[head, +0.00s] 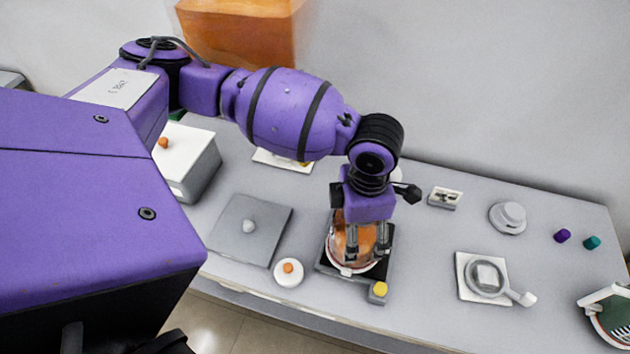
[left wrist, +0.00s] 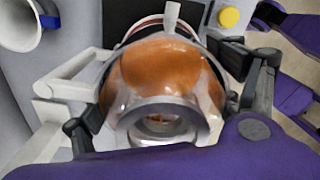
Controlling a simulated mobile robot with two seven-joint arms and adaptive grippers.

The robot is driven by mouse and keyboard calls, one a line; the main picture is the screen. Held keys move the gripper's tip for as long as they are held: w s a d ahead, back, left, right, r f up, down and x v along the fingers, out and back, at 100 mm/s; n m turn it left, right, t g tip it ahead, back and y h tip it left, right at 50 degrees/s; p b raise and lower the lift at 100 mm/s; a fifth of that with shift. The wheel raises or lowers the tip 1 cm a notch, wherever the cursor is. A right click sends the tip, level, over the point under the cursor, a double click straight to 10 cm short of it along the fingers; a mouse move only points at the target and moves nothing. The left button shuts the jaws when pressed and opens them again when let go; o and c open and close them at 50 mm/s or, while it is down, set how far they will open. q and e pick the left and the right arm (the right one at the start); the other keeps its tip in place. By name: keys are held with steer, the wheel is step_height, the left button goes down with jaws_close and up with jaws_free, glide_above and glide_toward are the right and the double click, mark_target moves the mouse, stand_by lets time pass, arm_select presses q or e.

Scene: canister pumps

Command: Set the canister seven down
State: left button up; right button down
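The canister (head: 350,250) has a clear orange body with a pale ring and a red-edged rim at its lower end. It is upright over a black square base (head: 325,265); I cannot tell whether it rests on it. My left gripper (head: 367,250) reaches down from above with a finger on each side of the canister. In the left wrist view the orange canister (left wrist: 160,65) fills the space between the fingers (left wrist: 163,108), which look closed on its sides. No number can be read on it.
A yellow button (head: 380,289) sits at the base's front right corner. A white round piece with an orange knob (head: 288,271) and a grey plate (head: 233,246) lie to the left. A square dish with a handled ring (head: 487,277) stands right, with bare table (head: 425,260) between.

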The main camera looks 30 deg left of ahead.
arm_select(q)
steer(key=shift+o, duration=1.3)
step_height(320, 180, up, 12)
steer(key=shift+r+p, duration=0.25)
steer(key=shift+p, duration=0.05)
steer(key=shift+f, duration=0.1)
